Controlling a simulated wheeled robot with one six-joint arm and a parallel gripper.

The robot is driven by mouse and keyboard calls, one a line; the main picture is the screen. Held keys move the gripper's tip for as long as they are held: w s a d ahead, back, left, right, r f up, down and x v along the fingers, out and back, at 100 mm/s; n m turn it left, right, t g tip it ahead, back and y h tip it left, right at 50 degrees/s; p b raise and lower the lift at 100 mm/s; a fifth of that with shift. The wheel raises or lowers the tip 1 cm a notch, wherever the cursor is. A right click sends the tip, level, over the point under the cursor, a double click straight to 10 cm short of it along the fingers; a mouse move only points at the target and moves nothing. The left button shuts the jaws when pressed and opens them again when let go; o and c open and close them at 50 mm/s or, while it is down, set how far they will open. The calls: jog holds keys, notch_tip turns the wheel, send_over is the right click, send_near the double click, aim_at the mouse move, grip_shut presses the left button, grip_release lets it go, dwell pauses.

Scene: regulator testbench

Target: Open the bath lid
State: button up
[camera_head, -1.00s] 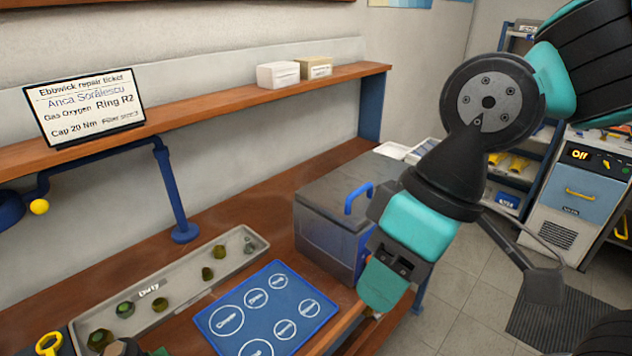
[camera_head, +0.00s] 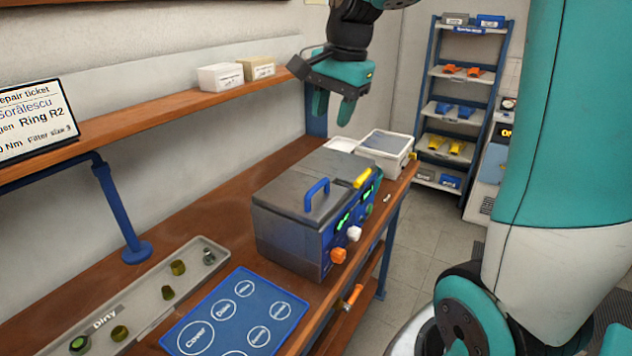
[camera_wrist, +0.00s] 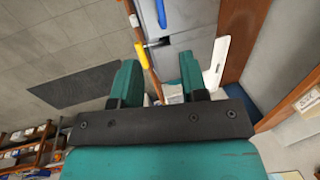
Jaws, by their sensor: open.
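The bath (camera_head: 290,240) is a grey box on the wooden bench with green-lit controls and orange and white knobs on its front side. Its grey lid (camera_head: 283,187) lies closed on top and carries a blue handle (camera_head: 316,193). A yellow piece (camera_head: 362,178) shows at the lid's right edge. My gripper (camera_head: 333,107) is open and empty, high above and behind the bath, fingers pointing down. In the wrist view, the lid (camera_wrist: 190,12), the blue handle (camera_wrist: 161,12) and the yellow piece (camera_wrist: 141,50) lie beyond the open fingers, apart from them.
A white-rimmed container (camera_head: 388,150) stands behind the bath. A shelf (camera_head: 120,117) with two small boxes (camera_head: 238,73) runs along the wall. A dirty tray (camera_head: 150,300) with several fittings and a blue mat (camera_head: 237,312) lie in front. A rack (camera_head: 455,110) stands at the back.

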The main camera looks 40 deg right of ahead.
aim_at(316, 187)
jog(key=w+f, duration=0.1)
jog(key=f, duration=0.4)
jog(key=w+a+f+p, duration=0.1)
jog(key=f, duration=1)
jog(key=shift+w+a+p, duration=0.15)
jog(key=shift+w+p, duration=0.15)
jog(key=shift+w, duration=0.1)
jog(key=shift+r, duration=0.1)
grip_shut()
